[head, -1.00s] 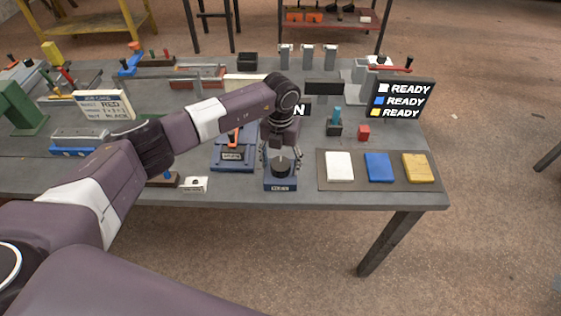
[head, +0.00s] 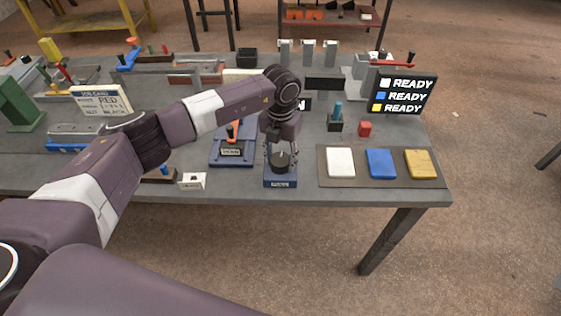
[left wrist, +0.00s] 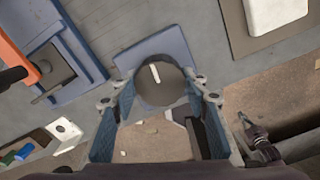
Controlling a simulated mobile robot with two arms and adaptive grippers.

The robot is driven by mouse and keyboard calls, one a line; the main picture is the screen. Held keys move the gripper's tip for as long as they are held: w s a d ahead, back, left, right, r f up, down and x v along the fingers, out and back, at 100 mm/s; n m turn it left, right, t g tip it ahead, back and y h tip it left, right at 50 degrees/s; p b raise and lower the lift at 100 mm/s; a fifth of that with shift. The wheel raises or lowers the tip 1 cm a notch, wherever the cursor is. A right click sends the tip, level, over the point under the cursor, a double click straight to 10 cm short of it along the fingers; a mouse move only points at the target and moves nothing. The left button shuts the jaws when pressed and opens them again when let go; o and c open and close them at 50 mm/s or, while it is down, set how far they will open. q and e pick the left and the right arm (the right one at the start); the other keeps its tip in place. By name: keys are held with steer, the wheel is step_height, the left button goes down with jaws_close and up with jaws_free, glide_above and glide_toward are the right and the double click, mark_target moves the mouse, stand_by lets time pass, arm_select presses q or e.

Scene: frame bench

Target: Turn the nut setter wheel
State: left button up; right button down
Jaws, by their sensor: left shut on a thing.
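The nut setter wheel (head: 280,163) is a dark round knob on a small blue base (head: 280,182) near the bench's front edge. In the left wrist view the wheel (left wrist: 160,82) has a white line on its top, pointing roughly away from my wrist and tilted slightly left. My left gripper (head: 281,153) comes down over it, shut on the wheel with one finger on each side. In the left wrist view its blue-padded fingers (left wrist: 158,108) flank the wheel. A dark gripper shape at the right of that view looks like my right gripper (left wrist: 258,142); its jaws are unclear.
A blue fixture with an orange handle (head: 232,148) stands close left of the wheel. A mat (head: 322,180) with white, blue and yellow pads lies to the right.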

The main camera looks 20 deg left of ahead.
mark_target(280, 159)
arm_select(q)
steer(key=m+b, duration=0.4)
steer(key=b, duration=0.1)
steer(key=m+b, duration=0.2)
steer(key=shift+w+f, duration=0.1)
steer(key=shift+f, duration=0.15)
steer(key=shift+r+m+b, duration=0.15)
steer(key=shift+m+b, duration=0.8)
steer(key=shift+m, duration=0.1)
steer(key=shift+r+m+b, duration=0.1)
steer(key=shift+m+b, duration=0.85)
steer(key=shift+m, duration=0.1)
steer(key=o, duration=1.2)
steer(key=shift+c, duration=0.2)
step_height(280, 159, up, 12)
